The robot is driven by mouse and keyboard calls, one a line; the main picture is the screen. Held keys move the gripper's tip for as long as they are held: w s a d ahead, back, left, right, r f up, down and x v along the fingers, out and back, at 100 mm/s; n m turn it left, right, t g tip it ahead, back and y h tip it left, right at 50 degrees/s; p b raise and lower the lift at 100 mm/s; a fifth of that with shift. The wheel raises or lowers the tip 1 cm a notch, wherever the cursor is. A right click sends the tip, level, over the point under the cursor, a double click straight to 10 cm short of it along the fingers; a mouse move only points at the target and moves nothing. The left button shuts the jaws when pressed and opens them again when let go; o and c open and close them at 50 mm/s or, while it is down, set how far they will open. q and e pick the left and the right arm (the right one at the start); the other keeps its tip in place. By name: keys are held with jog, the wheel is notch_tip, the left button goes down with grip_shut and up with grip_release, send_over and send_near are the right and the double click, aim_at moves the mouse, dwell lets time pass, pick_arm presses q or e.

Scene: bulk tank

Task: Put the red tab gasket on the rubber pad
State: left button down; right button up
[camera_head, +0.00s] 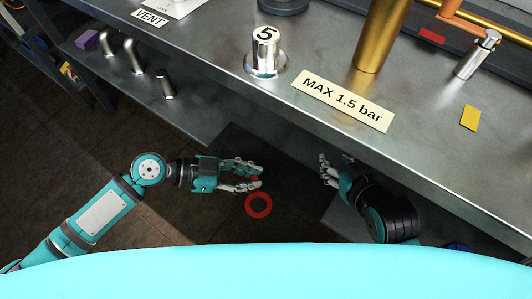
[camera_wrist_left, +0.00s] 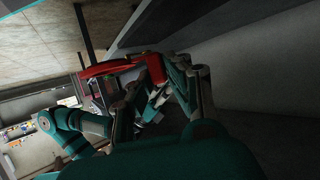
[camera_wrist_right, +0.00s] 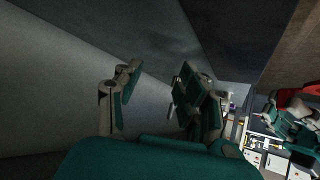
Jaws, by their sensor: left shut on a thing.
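The red tab gasket (camera_head: 259,206) is a flat ring held off the floor by my left gripper (camera_head: 258,178). In the left wrist view, the fingers (camera_wrist_left: 168,78) are shut on its tab, and the ring (camera_wrist_left: 108,67) sticks out to the left. It also shows at the right edge of the right wrist view (camera_wrist_right: 301,92). My right gripper (camera_head: 323,169) is open and empty, to the right of the gasket; its fingers (camera_wrist_right: 158,82) stand apart. A dark flat surface (camera_head: 290,186) lies below and between the grippers; I cannot tell whether it is the rubber pad.
A grey metal bench (camera_head: 220,95) runs diagonally above the grippers, with a post marked 5 (camera_head: 265,50), a brass column (camera_head: 383,35), a yellow block (camera_head: 470,117) and a red block (camera_head: 432,35). Small metal cylinders (camera_head: 164,84) and a purple block (camera_head: 87,38) stand at upper left.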

pick_arm(q)
jog(key=b, duration=0.1)
send_over(261, 158)
jog(key=shift+s+f, duration=0.2)
jog(key=shift+f, duration=0.25)
jog(key=shift+w, duration=0.15)
notch_tip(261, 158, down, 3)
jog(key=shift+f+b, duration=0.2)
jog(key=shift+b, duration=0.6)
pick_arm(e)
jog(key=w+a+r+t+y, duration=0.2)
jog(key=w+r+t, duration=0.3)
jog(key=r, duration=0.5)
jog(key=a+t, duration=0.1)
jog(key=t, duration=0.1)
jog(key=shift+w+r+t, duration=0.15)
jog(key=shift+r+t, duration=0.15)
pick_arm(q)
jog(key=shift+f, duration=0.2)
jog(key=c, duration=1.4)
grip_release()
jog(key=shift+o, duration=0.6)
pick_arm(e)
jog(key=shift+r+t+y, duration=0.4)
jog(key=shift+r, duration=0.45)
